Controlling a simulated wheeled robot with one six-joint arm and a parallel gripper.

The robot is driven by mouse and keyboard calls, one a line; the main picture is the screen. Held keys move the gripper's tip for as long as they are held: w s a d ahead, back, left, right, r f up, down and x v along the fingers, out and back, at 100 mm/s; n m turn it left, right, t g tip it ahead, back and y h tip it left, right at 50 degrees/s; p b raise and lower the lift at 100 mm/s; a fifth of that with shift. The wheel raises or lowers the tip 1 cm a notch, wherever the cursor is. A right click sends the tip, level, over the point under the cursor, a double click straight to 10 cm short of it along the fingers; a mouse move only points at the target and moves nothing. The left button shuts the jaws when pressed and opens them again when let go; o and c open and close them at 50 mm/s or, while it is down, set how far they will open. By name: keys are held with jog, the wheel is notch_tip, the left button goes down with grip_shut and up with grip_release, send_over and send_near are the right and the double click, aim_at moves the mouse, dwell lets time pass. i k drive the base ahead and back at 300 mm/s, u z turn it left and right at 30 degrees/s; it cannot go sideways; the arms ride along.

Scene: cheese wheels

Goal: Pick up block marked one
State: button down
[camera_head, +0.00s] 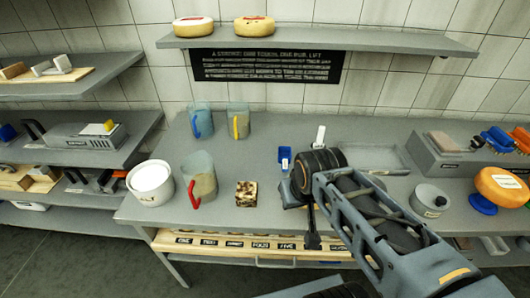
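A light wooden strip (165,236) runs along the front of the table, below its top edge. Dark labels sit on it, and the leftmost label (184,240) seems to read ONE. Others to its right seem to read TWO, FOUR and FIVE. I cannot tell whether the labels are on separate blocks. A brown mottled block (246,193) stands on the table, and I see no number on it. My gripper (312,240) hangs down near the front edge, right of the FIVE label. It is small and dark, so its fingers cannot be told apart. My arm hides part of the strip's right side.
A white tub (151,183) and a jug with a red handle (199,180) stand on the left of the table (225,222). Two more jugs stand behind. A grey lidded pot (429,200) and an orange cheese wheel (502,185) are on the right. A shelf (320,37) hangs above.

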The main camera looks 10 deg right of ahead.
aim_at(246, 195)
jog(key=u, duration=1.55)
jog(key=k, duration=0.5)
jog(key=u, duration=0.9)
